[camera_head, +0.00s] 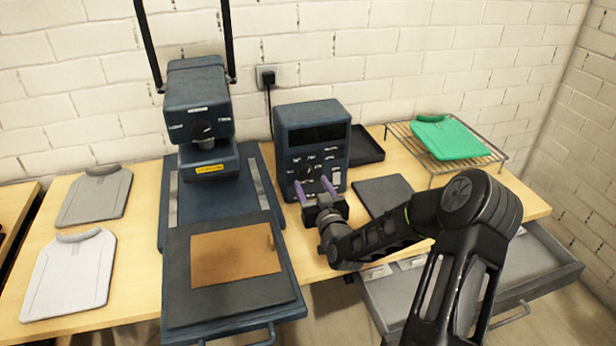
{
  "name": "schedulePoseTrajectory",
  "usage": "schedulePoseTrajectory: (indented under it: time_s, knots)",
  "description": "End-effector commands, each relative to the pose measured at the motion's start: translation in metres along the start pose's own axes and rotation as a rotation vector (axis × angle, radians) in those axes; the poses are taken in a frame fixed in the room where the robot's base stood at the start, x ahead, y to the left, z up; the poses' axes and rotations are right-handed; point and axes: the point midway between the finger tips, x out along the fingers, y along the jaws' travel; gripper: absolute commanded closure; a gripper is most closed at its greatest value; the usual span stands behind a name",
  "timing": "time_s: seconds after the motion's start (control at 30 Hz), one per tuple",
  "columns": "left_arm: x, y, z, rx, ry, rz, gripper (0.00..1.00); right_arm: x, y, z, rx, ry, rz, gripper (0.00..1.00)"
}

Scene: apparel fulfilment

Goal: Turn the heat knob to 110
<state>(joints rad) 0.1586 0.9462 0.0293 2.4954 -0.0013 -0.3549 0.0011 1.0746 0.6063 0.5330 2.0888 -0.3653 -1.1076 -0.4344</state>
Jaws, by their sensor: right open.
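A dark blue control box (312,140) with a black display and white-labelled front stands on the table against the wall. A dark round knob (307,173) on its lower front is partly hidden by my right gripper. Its setting is too small to read. My right gripper (313,184) is open, its two purple fingers pointing at the box front around the knob's height. I cannot tell whether they touch the knob. Another dark knob (204,129) sits on the blue press head (198,100) at left. I cannot read which knob is for heat. My left gripper is not in view.
The press base holds a brown sheet (236,255) on a dark pad. Grey (94,195) and white (68,274) garments lie at left. A green garment (447,137) lies on a wire rack at right. A dark pad (383,195) and open drawer (535,268) are near my right arm.

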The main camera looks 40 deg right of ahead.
Motion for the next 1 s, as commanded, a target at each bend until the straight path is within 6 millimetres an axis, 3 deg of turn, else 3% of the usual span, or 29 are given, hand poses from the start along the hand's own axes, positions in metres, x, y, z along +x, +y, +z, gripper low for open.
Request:
schedulePoseTrajectory:
  time_s: [0.27,0.6,1.0]
  knots:
    - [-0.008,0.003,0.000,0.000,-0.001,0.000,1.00,0.036,-0.001,-0.001,0.001,0.001,0.000,0.42]
    - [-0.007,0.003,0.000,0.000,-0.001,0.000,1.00,0.040,0.000,0.000,-0.001,-0.001,-0.001,0.43]
    - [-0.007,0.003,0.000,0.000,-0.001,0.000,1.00,0.040,0.000,0.000,-0.001,-0.001,0.000,0.75]
